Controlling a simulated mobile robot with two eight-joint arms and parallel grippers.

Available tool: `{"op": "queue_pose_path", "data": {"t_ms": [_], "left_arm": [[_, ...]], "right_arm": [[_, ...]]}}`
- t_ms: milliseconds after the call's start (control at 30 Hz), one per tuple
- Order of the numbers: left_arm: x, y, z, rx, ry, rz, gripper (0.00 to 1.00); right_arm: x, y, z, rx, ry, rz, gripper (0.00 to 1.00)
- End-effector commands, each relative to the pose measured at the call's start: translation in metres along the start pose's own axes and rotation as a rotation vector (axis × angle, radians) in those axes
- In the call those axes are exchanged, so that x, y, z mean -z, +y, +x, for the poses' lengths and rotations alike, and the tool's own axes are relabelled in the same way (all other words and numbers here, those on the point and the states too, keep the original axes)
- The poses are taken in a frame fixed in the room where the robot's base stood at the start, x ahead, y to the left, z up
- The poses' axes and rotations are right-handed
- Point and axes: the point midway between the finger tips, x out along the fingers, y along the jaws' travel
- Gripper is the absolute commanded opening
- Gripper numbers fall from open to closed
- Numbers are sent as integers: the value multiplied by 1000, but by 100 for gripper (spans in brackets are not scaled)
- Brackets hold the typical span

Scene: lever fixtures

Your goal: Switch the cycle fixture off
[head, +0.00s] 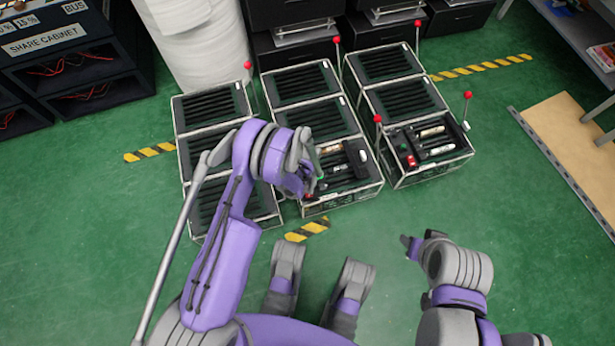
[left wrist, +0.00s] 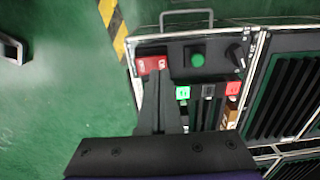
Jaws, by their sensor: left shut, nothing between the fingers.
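In the head view, my left gripper (head: 309,190) is at the near edge of the middle front fixture (head: 345,192). In the left wrist view, its fingers (left wrist: 158,78) are together and empty. They point at a red rocker switch (left wrist: 152,65) and overlap its lower edge; I cannot tell whether they touch it. On the same panel are a green round button (left wrist: 197,60) and a black knob (left wrist: 236,54). Small green, dark and red squares (left wrist: 208,92) lie below. No label naming the cycle fixture is readable. My right gripper (head: 410,246) is over the floor, away from the fixtures.
A second fixture (head: 430,145) with a red switch stands to the right. Ribbed black boxes and red-knobbed levers (head: 248,66) stand around and behind. A white cylinder (head: 195,45), a dark cabinet (head: 75,60) and drawers (head: 290,14) are behind. The green floor in front is mostly clear.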

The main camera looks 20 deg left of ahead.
Motion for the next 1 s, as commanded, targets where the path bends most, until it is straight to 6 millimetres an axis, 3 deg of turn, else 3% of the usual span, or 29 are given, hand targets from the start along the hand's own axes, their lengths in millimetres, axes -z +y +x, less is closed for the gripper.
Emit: {"op": "queue_pose_path", "data": {"t_ms": [100, 233, 1000], "left_arm": [[0, 0, 18, 0, 0, 0, 0], [0, 0, 26, 0, 0, 0, 0], [0, -1, 34, -49, -1, -1, 0]], "right_arm": [[-1, 0, 5, 0, 1, 0, 50], [-1, 0, 6, 0, 1, 0, 50], [-1, 0, 6, 0, 1, 0, 50]]}}
